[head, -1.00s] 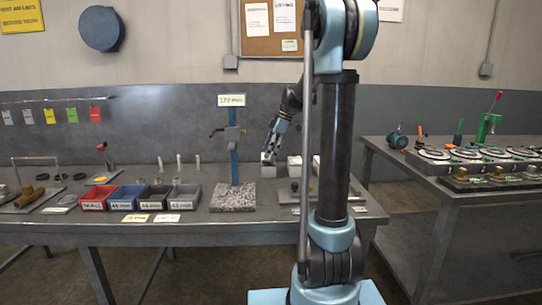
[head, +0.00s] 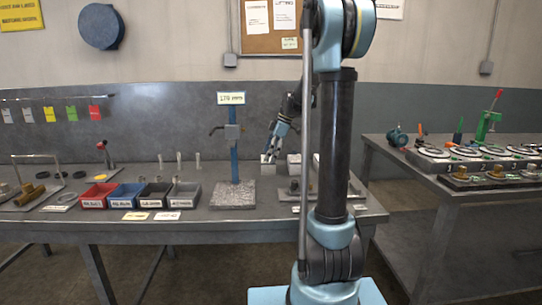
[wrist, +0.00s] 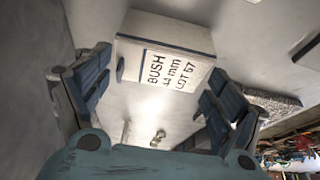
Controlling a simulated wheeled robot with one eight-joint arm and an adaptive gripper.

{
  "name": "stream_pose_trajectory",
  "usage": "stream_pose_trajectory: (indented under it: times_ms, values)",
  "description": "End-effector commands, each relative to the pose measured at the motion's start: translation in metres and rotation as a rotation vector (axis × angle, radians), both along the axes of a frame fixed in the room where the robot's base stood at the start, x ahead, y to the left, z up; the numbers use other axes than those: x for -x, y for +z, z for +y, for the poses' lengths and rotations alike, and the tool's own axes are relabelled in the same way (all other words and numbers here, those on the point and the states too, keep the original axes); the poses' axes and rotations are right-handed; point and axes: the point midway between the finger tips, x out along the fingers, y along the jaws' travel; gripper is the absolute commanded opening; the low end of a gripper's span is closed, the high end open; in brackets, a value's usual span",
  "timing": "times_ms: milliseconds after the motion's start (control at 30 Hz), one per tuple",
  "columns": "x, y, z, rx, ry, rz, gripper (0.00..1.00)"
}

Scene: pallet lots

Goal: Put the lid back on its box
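A pale box (wrist: 165,58) labelled "BUSH 44 mm LOT 57" shows in the wrist view, with a dark blue strip along the label's edge. It lies ahead of and between the fingers of my gripper (wrist: 158,72), which are spread apart with nothing visibly held. In the head view, my gripper (head: 270,148) points down just above a small pale box (head: 267,168) on the bench. More pale box shapes (head: 294,160) stand to its right, partly behind my arm. I cannot tell which piece is the loose lid.
A blue post stand (head: 235,160) on a speckled base is left of my gripper. Red, blue, black and grey bins (head: 97,195) line the bench front. A second bench (head: 450,200) with round fixtures stands at the right. My arm hides part of the bench.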

Motion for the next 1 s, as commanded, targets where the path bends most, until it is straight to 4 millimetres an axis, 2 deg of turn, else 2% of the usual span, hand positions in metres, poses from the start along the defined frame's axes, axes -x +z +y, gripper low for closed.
stream_pose_trajectory:
  times_ms: [433, 567, 767, 1000]
  values:
    - [0.000, 0.000, 0.000, 0.000, 0.000, 0.000, 1.00]
    - [0.000, 0.006, 0.000, 0.000, 0.000, 0.000, 1.00]
    - [0.000, 0.034, -0.009, 0.000, -0.001, 0.000, 1.00]
    - [0.001, 0.078, -0.027, 0.000, -0.001, -0.001, 1.00]
